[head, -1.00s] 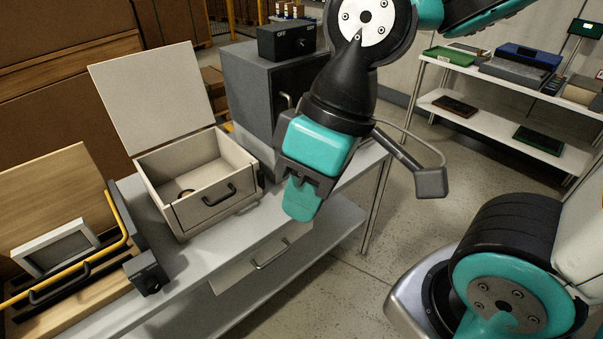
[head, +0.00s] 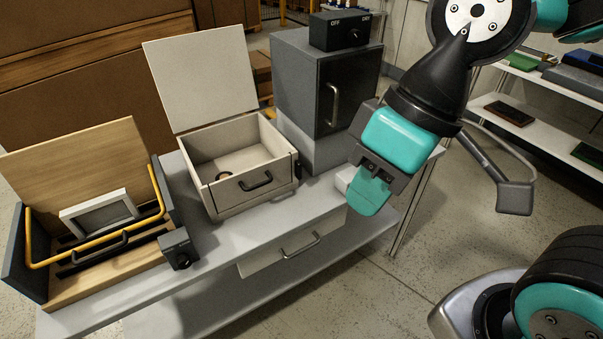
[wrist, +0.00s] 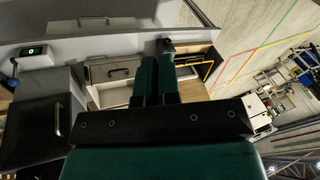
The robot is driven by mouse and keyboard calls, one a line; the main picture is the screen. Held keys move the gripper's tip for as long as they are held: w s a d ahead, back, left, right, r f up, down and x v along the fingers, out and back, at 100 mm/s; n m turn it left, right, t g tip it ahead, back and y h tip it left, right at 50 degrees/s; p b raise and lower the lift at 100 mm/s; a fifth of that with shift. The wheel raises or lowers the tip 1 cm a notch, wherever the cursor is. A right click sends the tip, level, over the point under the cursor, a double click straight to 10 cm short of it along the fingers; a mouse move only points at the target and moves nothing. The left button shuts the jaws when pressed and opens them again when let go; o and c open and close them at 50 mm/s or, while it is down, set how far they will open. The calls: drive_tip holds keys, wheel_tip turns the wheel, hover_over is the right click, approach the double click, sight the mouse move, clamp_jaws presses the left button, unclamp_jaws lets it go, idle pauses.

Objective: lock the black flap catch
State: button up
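I cannot tell for certain which part is the black flap catch. A small black fitting (head: 297,168) sits at the right side of the cream box (head: 228,203), whose lid (head: 200,85) stands open. A black block with a round knob (head: 178,250) stands at the right front of the wooden unit; it also shows in the wrist view (wrist: 167,46). My gripper (head: 370,200) hangs at the right end of the bench, right of the cream box and apart from it. Its teal fingers (wrist: 158,72) look closed together with nothing between them.
The wooden unit (head: 90,150) has a yellow bar (head: 100,255) and a framed panel. A dark grey cabinet (head: 300,90) with a switch box (head: 338,31) on top stands behind. A bench drawer (head: 295,245) has a handle.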

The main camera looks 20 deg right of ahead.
drive_tip(key=o, duration=0.4)
drive_tip(key=shift+w+f+b, duration=0.1)
drive_tip(key=shift+f+b, duration=0.25)
drive_tip(key=shift+c, duration=0.2)
drive_tip(key=shift+o, duration=1.1)
drive_tip(key=w+a+f+t+y+b, duration=0.1)
drive_tip(key=w+f+t+b, duration=0.1)
drive_tip(key=w+f+b, duration=0.2)
wheel_tip(320, 180, down, 4)
drive_tip(key=b, duration=0.4)
drive_tip(key=shift+w, duration=0.15)
drive_tip(key=m+t+b, duration=0.4)
drive_tip(key=t+b, duration=1.1)
drive_tip(key=b, duration=1.4)
approach(301, 166)
drive_tip(key=shift+h, duration=0.3)
drive_tip(key=p+x, duration=0.2)
drive_tip(key=x, duration=0.1)
drive_tip(key=p+x, duration=0.2)
drive_tip(key=p, duration=0.1)
drive_tip(key=p+x, duration=0.3)
drive_tip(key=shift+w+a+r, duration=0.25)
drive_tip(key=shift+r, duration=0.05)
drive_tip(key=shift+x, duration=0.8)
drive_tip(key=shift+f, duration=0.15)
drive_tip(key=shift+c, duration=0.4)
